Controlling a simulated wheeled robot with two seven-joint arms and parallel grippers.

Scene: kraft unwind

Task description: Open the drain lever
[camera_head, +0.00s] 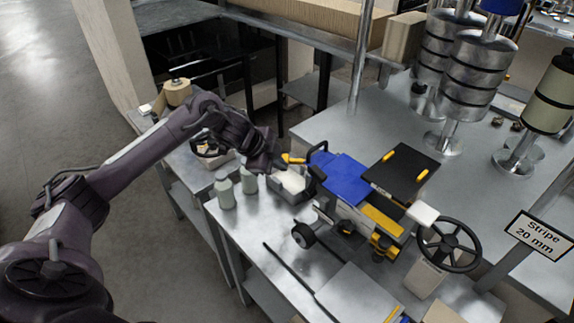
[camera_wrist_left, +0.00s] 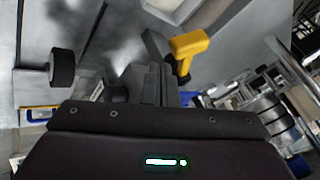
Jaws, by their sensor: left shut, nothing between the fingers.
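A yellow-handled lever (camera_head: 293,159) stands at the back left of the machine on the metal table, beside a small open metal tray (camera_head: 290,183). I take it to be the drain lever. Its yellow handle (camera_wrist_left: 189,44) and dark arm show large in the left wrist view, just beyond my fingers. My left gripper (camera_head: 279,162) is shut and empty, close to the left of the lever. I cannot tell whether it touches. In the left wrist view the shut fingers (camera_wrist_left: 150,84) point toward the lever. My right gripper is in neither view.
Two pale green bottles (camera_head: 225,193) stand at the table's left edge, near my arm. The machine has a blue cover (camera_head: 343,176), a black plate (camera_head: 401,170) and a handwheel (camera_head: 449,244). A black roller (camera_head: 304,235) sits in front. Metal rolls (camera_head: 478,70) stand at the back right.

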